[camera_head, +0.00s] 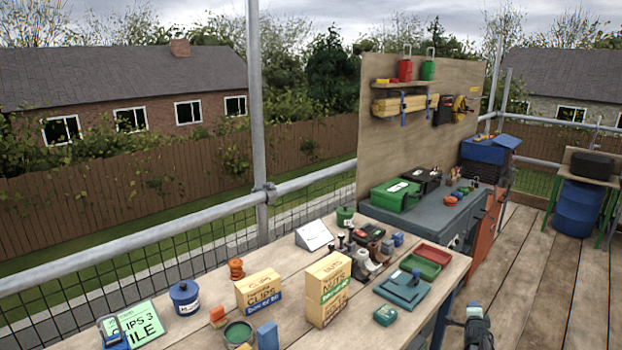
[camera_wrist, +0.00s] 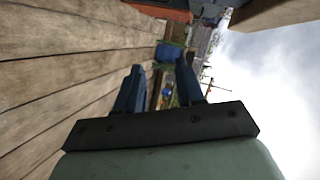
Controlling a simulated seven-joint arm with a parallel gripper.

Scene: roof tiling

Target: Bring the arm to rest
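My gripper (camera_wrist: 160,65) shows in the wrist view with its two dark blue fingers apart and nothing between them. Past the fingers lie the plank deck (camera_wrist: 70,60), a blue barrel (camera_wrist: 168,52) and open sky. In the head view a grey-green end part of my arm (camera_head: 478,328) shows at the bottom, right of the near workbench (camera_head: 375,325) and over the deck. It appears clear of the bench; its fingers cannot be made out there.
The near bench holds cardboard boxes (camera_head: 328,290), a blue pot (camera_head: 185,298), a green tray (camera_head: 421,267) and a teal case (camera_head: 402,290). Behind stands a grey bench (camera_head: 425,208) with a tool board (camera_head: 415,130). The deck at right (camera_head: 560,270) is mostly free; a blue barrel (camera_head: 578,208) stands beyond.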

